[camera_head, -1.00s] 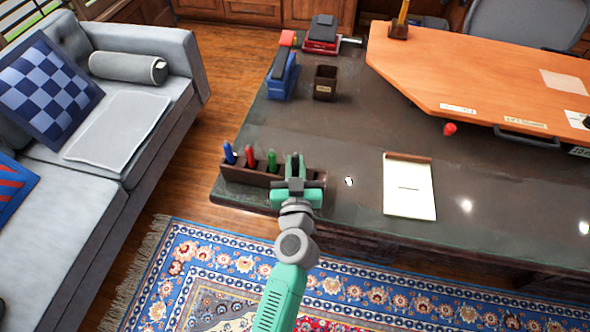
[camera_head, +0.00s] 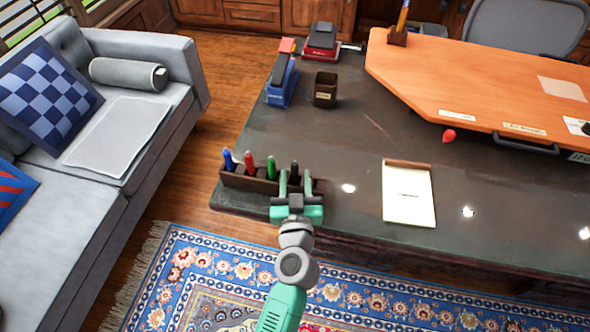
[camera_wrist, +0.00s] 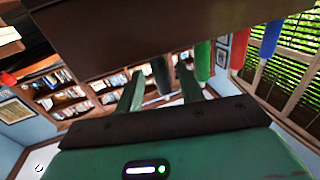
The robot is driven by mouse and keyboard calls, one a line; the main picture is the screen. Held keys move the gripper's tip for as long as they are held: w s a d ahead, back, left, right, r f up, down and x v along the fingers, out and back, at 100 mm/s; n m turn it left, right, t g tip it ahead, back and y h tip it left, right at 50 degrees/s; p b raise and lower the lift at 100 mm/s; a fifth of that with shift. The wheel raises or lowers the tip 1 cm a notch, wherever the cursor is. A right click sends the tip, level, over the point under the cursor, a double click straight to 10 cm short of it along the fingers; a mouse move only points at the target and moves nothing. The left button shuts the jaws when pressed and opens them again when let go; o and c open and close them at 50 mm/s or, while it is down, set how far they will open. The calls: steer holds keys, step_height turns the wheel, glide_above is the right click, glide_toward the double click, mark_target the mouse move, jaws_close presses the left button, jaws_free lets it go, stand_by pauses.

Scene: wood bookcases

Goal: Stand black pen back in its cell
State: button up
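The black pen (camera_head: 294,174) stands upright in the right part of the dark brown pen rack (camera_head: 236,179), near the desk's front-left edge. My gripper (camera_head: 295,186) is open, its two fingers apart, one on each side of the black pen and in front of it. In the wrist view, which looks upside down, the black pen (camera_wrist: 162,76) shows between the spread fingers (camera_wrist: 160,90), with gaps on both sides. The rack (camera_wrist: 150,35) fills the top there. The pen's lower end is hidden in the rack.
A blue pen (camera_head: 228,160), a red pen (camera_head: 249,161) and a green pen (camera_head: 271,168) stand in the rack to the left. A notepad (camera_head: 408,195) lies to the right. A brown cup (camera_head: 325,89) and a blue stapler-like item (camera_head: 282,82) stand farther back. The desk between is mostly clear.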

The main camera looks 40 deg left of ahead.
steer(key=v, duration=0.9)
steer(key=shift+s+d, duration=0.2)
steer(key=shift+s, duration=0.05)
steer(key=w+d+r+m+t+h, duration=0.15)
steer(key=d+r, duration=0.25)
steer(key=r, duration=0.7)
steer(key=w+d+r+t+h, duration=0.1)
steer(key=w+d+r+t, duration=0.3)
steer(key=r, duration=0.6)
steer(key=w+d+r+m+t+h, duration=0.15)
steer(key=d+r, duration=0.35)
steer(key=r, duration=0.6)
steer(key=s+d+r+m+t+h, duration=0.2)
steer(key=s+d+r+m+h, duration=0.1)
steer(key=r, duration=0.5)
steer(key=s+d+r+m+t+h, duration=0.3)
steer(key=s+d+r+h, duration=0.2)
steer(key=d+r, duration=0.3)
steer(key=shift+s+d+m+h, duration=0.15)
steer(key=shift+d+m+h, duration=0.15)
steer(key=shift+h, duration=0.4)
